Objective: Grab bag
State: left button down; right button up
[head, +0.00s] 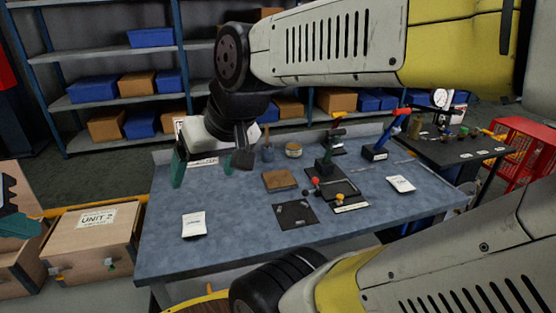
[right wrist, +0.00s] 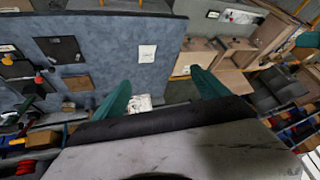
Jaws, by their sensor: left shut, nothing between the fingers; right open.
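A small flat white packet with dark print, possibly the bag, lies on the near left of the blue-grey workbench (head: 300,240); this packet (head: 194,225) also shows in the right wrist view (right wrist: 147,53). A similar white packet (head: 401,184) lies on the right side. A white printed item (head: 203,161) lies near the back left edge, partly hidden by my right gripper; I cannot tell if it is a bag. My right gripper (head: 204,172) is open and empty over the back left, its green fingers apart. My left gripper (head: 14,222) is shut and empty at the far left edge, partly cut off.
A brown square block (head: 280,180), a black mat (head: 295,214) and upright tools with a blue lever (head: 384,140) occupy the bench's middle and right. A wooden crate marked UNIT 2 (head: 92,240) stands at left. Shelves with bins (head: 92,88) stand behind. The bench's front left is mostly clear.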

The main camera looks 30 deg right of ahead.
aim_at(402, 185)
jog(key=z, duration=2.3)
jog(key=i+l+u, duration=0.3)
jog(key=i, duration=0.2)
jog(key=i+l+u, duration=0.35)
jog(key=i+l, duration=0.05)
jog(key=i, duration=0.1)
